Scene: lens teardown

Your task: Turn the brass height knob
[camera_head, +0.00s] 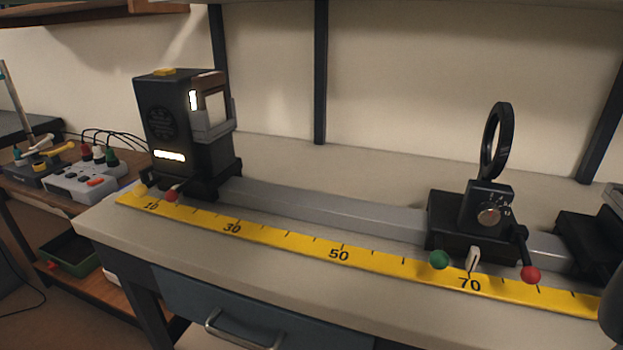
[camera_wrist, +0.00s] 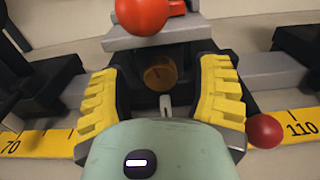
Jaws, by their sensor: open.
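In the wrist view, a round brass knob (camera_wrist: 160,76) sits on the dark front of a carriage on the rail. My gripper (camera_wrist: 163,72) is open, with one yellow-padded finger on each side of the knob. Clear gaps show between the pads and the knob, and I cannot tell how far the fingertips are from it in depth. In the head view, a carriage (camera_head: 590,238) is cut off at the right edge, and no knob shows on it. Another carriage near the 70 mark holds a black ring (camera_head: 497,140) and has a round metallic knob (camera_head: 489,215).
A grey rail (camera_head: 330,208) runs along the bench behind a yellow scale (camera_head: 285,240). A black lamp housing (camera_head: 185,130) stands at the left end. In the wrist view, an orange-red part (camera_wrist: 145,14) is above the knob and a red ball (camera_wrist: 265,131) is beside the right finger.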

